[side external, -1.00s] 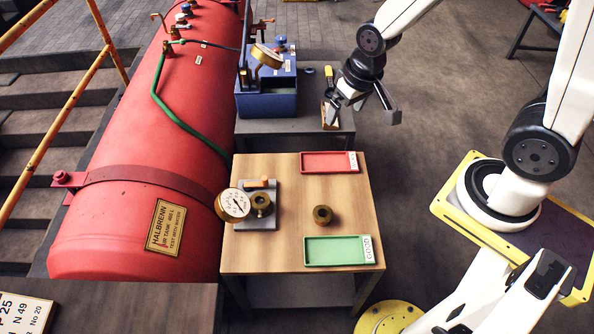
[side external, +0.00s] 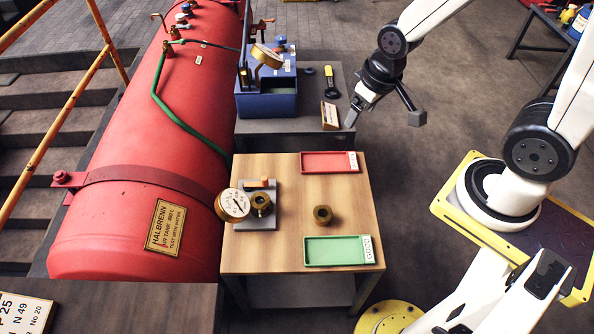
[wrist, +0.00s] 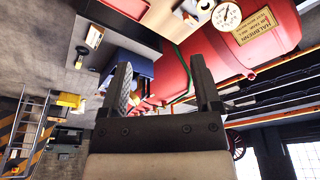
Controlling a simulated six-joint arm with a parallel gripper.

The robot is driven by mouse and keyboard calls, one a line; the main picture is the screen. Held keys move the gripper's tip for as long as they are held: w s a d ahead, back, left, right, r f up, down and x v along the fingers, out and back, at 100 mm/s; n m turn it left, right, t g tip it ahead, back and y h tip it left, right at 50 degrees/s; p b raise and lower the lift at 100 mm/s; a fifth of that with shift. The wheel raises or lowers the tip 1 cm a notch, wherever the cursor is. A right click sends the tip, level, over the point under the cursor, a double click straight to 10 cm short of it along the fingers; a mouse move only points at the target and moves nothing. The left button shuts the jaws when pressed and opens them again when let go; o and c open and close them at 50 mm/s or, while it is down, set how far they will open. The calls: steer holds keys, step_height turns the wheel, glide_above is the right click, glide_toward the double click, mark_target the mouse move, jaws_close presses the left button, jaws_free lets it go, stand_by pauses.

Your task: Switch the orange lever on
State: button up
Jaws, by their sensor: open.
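The orange lever (side external: 257,183) lies roughly crosswise at the top of a grey plate (side external: 268,222) on the wooden table's left side. A brass fitting (side external: 261,204) and a round dial gauge (side external: 233,205) stand by it. My gripper (side external: 357,108) is in the air to the upper right of the lever, well apart from it, beyond the table's far edge. In the wrist view my gripper (wrist: 160,82) shows two spread fingers with nothing held between them. I cannot make out the lever clearly in the wrist view.
A red tank (side external: 130,215) borders the left side. A blue unit (side external: 266,98) and a small labelled block (side external: 330,115) stand on the back bench.

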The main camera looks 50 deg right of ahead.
steer(key=shift+w+a, duration=0.1)
steer(key=shift+w, duration=0.1)
steer(key=c, duration=0.7)
steer(key=shift+w+a+f, duration=0.15)
steer(key=shift+w+f, duration=0.05)
steer(key=shift+w, duration=0.05)
jaws_close()
steer(key=w+a+f+n+t, duration=0.3)
steer(key=w+a+f, duration=0.5)
steer(key=w+f, duration=0.45)
steer(key=w+a+f+n+t+h, duration=0.1)
steer(key=w+a+f+n+h, duration=0.1)
steer(key=f, duration=1.3)
steer(key=shift+a+n+t, duration=0.3)
steer(key=shift+a+n, duration=0.2)
steer(key=shift+a, duration=0.1)
